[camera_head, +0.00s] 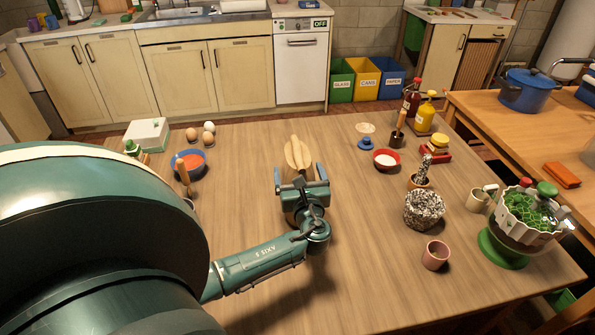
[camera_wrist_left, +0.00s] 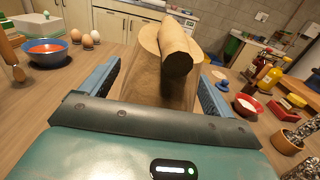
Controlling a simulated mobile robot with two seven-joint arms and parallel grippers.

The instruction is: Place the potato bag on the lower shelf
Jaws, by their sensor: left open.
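The potato bag, a brown paper bag with a rolled top (camera_head: 297,153), stands on the wooden table just beyond my left gripper. It also shows large in the left wrist view (camera_wrist_left: 175,52), between the two blue fingers. My left gripper (camera_head: 300,173) is open, with one finger to each side of the bag. The fingers do not visibly press on it. The lower part of the bag is partly hidden by the gripper. I cannot make out the lower shelf. My right gripper is not in view.
A blue bowl (camera_head: 187,164) and several eggs (camera_head: 208,127) are left of the bag. The tabletop around the bag is clear.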

